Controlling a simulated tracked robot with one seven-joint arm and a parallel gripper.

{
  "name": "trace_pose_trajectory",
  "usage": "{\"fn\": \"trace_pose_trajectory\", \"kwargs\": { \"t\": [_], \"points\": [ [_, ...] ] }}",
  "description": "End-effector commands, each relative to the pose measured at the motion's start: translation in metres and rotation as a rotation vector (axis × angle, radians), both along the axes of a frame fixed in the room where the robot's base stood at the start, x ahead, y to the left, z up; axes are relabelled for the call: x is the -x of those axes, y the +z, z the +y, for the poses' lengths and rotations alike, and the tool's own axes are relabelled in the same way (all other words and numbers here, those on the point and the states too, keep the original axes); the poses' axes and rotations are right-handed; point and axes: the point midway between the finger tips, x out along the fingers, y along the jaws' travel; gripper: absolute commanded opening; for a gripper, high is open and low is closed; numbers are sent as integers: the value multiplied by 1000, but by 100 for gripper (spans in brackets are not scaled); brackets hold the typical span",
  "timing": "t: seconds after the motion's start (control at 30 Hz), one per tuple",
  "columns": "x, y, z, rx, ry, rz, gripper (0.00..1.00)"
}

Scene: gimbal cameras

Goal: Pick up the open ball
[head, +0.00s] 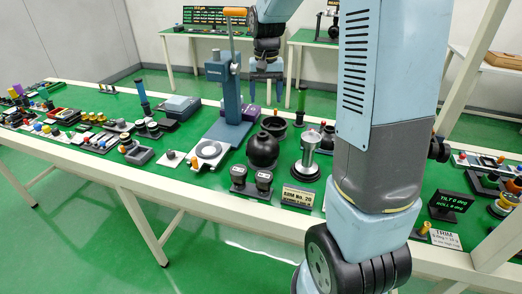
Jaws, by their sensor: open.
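A dark round ball-shaped object (262,150) stands on the green bench top (222,178) near the middle, in front of a blue press-like stand. It is the most ball-like thing in view; I cannot tell whether it is open. A dark bowl-like part (275,125) is just behind it, partly hidden by it. My gripper (267,76) points down with its jaws open and empty. In the picture it is above the ball and bowl, to the right of the stand's column, and apart from both.
The blue stand (229,88) with an orange-tipped top rises close to my gripper's left. A silver cylinder on a black base (308,158) is to the right of the ball. Two small black blocks (250,180) and a sign (298,195) stand in front. Several small parts crowd the bench's left.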

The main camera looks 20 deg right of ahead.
Motion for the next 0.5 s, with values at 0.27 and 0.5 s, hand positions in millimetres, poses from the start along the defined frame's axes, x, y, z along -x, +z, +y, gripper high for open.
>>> {"fn": "trace_pose_trajectory", "kwargs": {
  "t": [0.27, 0.5],
  "points": [
    [-4, -29, 0, -1, -5, 13, 73],
    [-4, -70, 0, 0, -4, 12, 73]
  ]
}}
